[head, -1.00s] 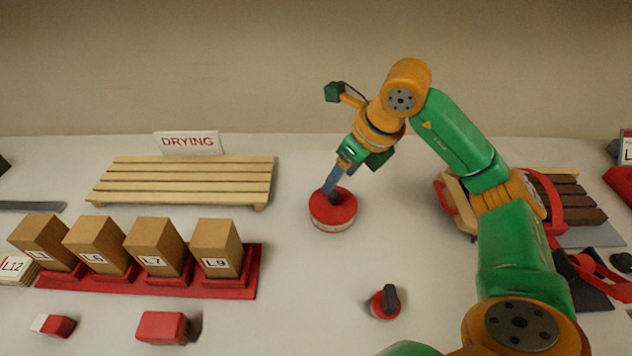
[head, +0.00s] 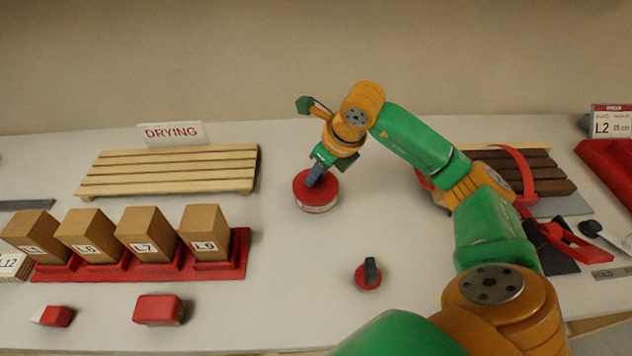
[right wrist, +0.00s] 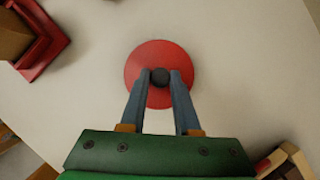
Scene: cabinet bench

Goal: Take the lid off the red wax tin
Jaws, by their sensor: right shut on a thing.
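The red wax tin (head: 318,208) is a low round tin with a pale band on its side and a red lid (head: 328,193). It stands on the bench right of the drying rack. My right gripper (head: 312,180) reaches down onto it from above. In the right wrist view, its two blue-grey fingers (right wrist: 159,84) are shut on the dark round knob (right wrist: 160,76) at the middle of the red lid (right wrist: 135,67). The lid appears to sit on the tin; I cannot see a gap. My left gripper is not in view.
A slatted wooden rack (head: 170,168) with a DRYING sign (head: 172,133) lies at the back left. Several labelled brown blocks (head: 205,225) stand in a red holder (head: 240,255). A small red item with a dark knob (head: 368,275) lies in front. Bench around the tin is clear.

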